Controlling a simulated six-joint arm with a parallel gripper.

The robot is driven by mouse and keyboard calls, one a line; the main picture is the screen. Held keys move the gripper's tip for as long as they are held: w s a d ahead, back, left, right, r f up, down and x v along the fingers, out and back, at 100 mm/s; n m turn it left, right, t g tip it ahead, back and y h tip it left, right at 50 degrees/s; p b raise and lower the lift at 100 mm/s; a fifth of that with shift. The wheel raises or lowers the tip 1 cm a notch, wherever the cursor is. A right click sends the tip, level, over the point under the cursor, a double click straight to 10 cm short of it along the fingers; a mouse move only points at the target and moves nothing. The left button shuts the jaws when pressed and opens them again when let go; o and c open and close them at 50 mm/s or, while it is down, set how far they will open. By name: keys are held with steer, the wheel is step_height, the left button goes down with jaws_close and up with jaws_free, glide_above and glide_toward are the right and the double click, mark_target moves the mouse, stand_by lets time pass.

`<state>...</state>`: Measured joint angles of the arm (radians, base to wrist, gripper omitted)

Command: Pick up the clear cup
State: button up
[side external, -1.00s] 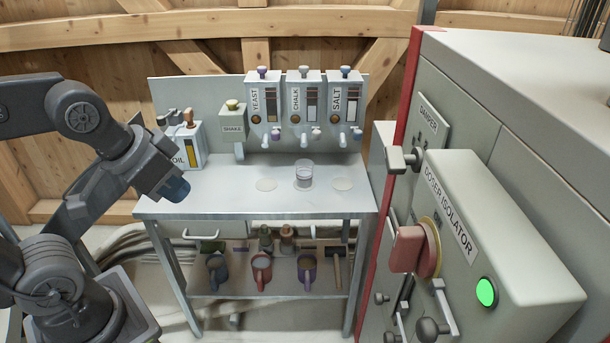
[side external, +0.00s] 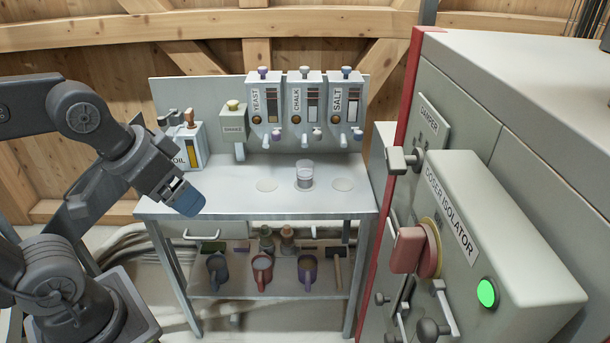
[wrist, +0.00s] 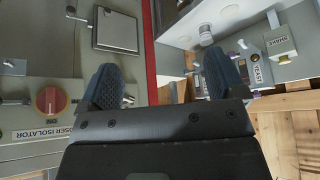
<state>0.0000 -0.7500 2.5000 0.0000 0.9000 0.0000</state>
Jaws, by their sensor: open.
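The clear cup (side external: 304,175) stands upright on the metal table (side external: 225,203), on the middle one of three pale round discs, below the CHALK dispenser. It holds something greyish. It also seems to show in the wrist view (wrist: 206,36), beyond my fingers. My gripper (side external: 187,200) is to the left of the cup, near the table's front left edge, and apart from it. In the wrist view its two dark ridged fingers (wrist: 162,84) are spread wide with nothing between them.
Dispensers marked YEAST (side external: 264,103), CHALK (side external: 303,103) and SALT (side external: 344,103) hang behind the cup. A SHAKE unit (side external: 233,122) and OIL box (side external: 187,148) are at the back left. The DOSER ISOLATOR cabinet (side external: 470,215) stands right. Mugs (side external: 262,270) sit on the lower shelf.

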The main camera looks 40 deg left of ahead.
steer(key=w+a+f+m+g+y, duration=0.3)
steer(key=w+a+f+m+y, duration=0.1)
steer(key=w+a+m+y, duration=0.3)
steer(key=m+t+y, duration=0.3)
steer(key=m+y, duration=0.4)
steer(key=m, duration=0.4)
glide_toward(305, 172)
steer(key=s+a+r, duration=0.5)
steer(key=s+r, duration=0.2)
steer(key=s, duration=0.5)
steer(key=w+d+f+m+t+h, duration=0.1)
steer(key=w+d+f+m+t, duration=0.3)
steer(key=w+f+m+t, duration=0.45)
steer(key=shift+m+g, duration=0.25)
steer(key=shift+g, duration=0.4)
steer(key=x, duration=0.4)
steer(key=f+x, duration=0.1)
steer(key=x, duration=0.8)
steer(key=shift+a+f, duration=0.2)
steer(key=shift+a, duration=0.15)
steer(key=shift+c, duration=0.4)
